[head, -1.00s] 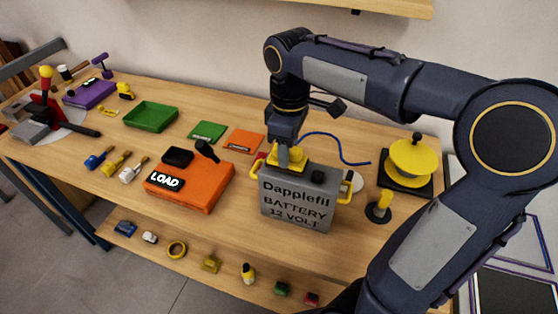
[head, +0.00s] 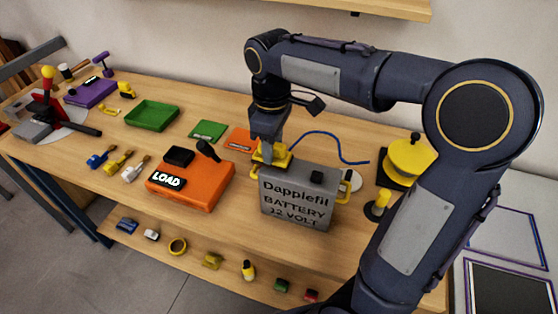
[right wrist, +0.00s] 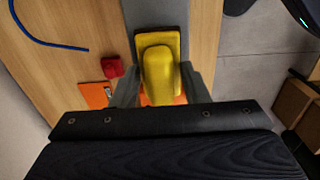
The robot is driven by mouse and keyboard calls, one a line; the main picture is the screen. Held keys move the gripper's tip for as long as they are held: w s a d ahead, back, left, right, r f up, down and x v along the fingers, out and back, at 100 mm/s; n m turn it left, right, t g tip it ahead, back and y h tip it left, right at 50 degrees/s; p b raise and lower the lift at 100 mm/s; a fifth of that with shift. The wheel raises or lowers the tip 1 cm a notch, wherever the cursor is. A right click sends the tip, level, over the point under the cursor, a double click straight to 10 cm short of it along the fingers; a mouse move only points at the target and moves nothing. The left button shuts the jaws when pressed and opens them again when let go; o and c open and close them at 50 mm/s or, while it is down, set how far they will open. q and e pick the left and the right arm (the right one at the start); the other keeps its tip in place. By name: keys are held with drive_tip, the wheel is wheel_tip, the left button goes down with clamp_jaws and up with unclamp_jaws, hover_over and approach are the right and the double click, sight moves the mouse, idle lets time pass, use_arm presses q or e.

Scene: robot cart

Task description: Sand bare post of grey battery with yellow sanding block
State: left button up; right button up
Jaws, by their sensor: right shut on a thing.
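The grey battery (head: 297,200), lettered Dapplefil BATTERY 12 VOLT, stands upright on the bench with yellow handles at its ends. My right gripper (head: 268,152) is over its left end, shut on the yellow sanding block (head: 279,159). In the right wrist view the block (right wrist: 158,70) sits between the fingers, above the grey battery top (right wrist: 145,12). The bare post is hidden, and I cannot tell whether the block touches it. A black cap (head: 317,177) shows on the battery's right side. My left gripper is not in view.
An orange tester marked LOAD (head: 190,185) stands left of the battery. A red piece (right wrist: 112,67) and an orange card (right wrist: 95,94) lie beside the battery. A blue cable (head: 340,150) lies behind it. A yellow-topped stand (head: 405,158) is at right.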

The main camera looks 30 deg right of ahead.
sight(288, 158)
drive_tip(key=shift+s+d, duration=1.15)
drive_tip(key=shift+s, duration=0.2)
drive_tip(key=shift+w+a, duration=0.3)
drive_tip(key=shift+w, duration=0.05)
drive_tip(key=shift+w+a+p, duration=0.7)
drive_tip(key=shift+w+a, duration=0.2)
drive_tip(key=shift+w, duration=0.2)
wheel_tip(288, 158, up, 5)
drive_tip(key=p, duration=0.4)
drive_tip(key=shift+r+p, duration=0.1)
drive_tip(key=shift+p, duration=0.25)
